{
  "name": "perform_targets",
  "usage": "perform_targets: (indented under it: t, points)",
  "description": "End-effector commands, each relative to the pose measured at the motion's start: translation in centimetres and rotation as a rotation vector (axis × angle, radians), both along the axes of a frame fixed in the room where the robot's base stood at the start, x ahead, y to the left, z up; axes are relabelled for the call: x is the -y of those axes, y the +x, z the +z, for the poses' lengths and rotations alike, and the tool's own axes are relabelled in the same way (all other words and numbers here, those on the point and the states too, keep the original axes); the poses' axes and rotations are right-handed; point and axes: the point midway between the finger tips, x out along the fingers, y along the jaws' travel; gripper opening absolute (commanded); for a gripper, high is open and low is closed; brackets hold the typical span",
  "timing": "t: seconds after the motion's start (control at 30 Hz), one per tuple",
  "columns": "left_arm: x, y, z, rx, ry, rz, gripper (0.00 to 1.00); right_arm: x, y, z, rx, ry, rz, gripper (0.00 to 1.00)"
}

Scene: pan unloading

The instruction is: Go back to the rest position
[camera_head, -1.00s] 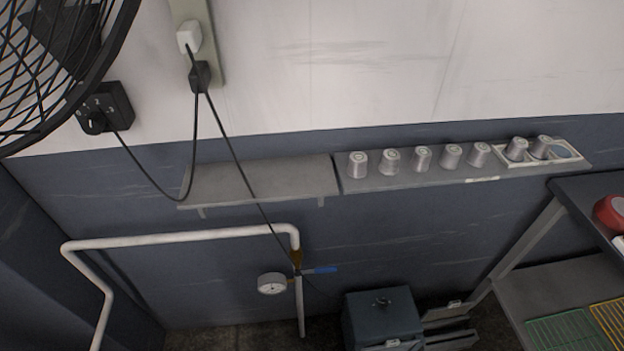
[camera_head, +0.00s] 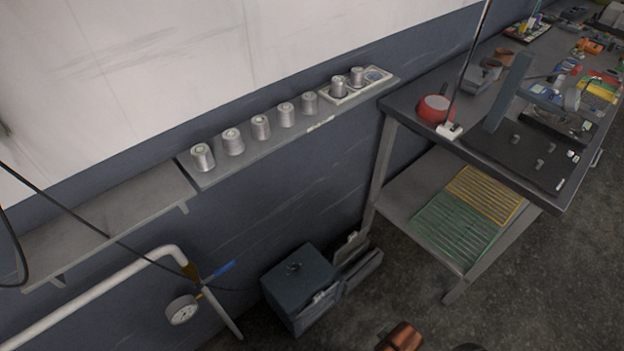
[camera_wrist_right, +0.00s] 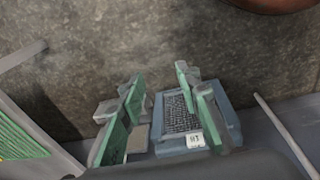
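My right gripper (camera_wrist_right: 158,84) shows in the right wrist view. Its two green-padded fingers stand apart with nothing between them. Beyond the fingers is a blue-grey box (camera_wrist_right: 226,118) with a dark mesh-like face and a small white label; whether the fingers touch it cannot be told. Neither gripper can be made out in the head view, and my left gripper is not seen.
A dark workbench (camera_head: 400,98) at right bears a red round object (camera_head: 435,108) and tools. Its lower shelf (camera_head: 403,190) holds green and yellow racks. A wall shelf (camera_head: 215,176) carries several metal cups. A dark box (camera_head: 300,283) stands below; floor (camera_head: 560,262) is clear at right.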

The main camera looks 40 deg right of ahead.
Motion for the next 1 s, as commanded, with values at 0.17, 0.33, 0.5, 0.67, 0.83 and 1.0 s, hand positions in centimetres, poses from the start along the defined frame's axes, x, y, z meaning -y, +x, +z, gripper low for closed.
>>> perform_targets:
  t: [0.17, 0.33, 0.5, 0.67, 0.83, 1.0]
  points:
    - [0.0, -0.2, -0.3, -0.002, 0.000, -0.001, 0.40, -0.4, -0.7, -5.1, -0.026, 0.012, 0.007, 0.31]
    - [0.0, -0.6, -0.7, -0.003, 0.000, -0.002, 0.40, -1.0, -2.5, -11.8, -0.057, 0.025, 0.014, 0.31]
    - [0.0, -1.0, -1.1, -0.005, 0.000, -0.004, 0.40, -1.6, -5.9, -19.3, -0.092, 0.039, 0.023, 0.31]
    - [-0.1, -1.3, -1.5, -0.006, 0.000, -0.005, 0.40, -2.2, -9.5, -24.4, -0.120, 0.049, 0.029, 0.31]
    - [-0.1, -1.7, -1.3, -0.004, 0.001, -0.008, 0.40, -2.5, -12.7, -27.3, -0.131, 0.055, 0.038, 0.31]
    - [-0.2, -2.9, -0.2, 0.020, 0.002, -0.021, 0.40, -2.4, -13.8, -26.0, -0.108, 0.052, 0.051, 0.31]
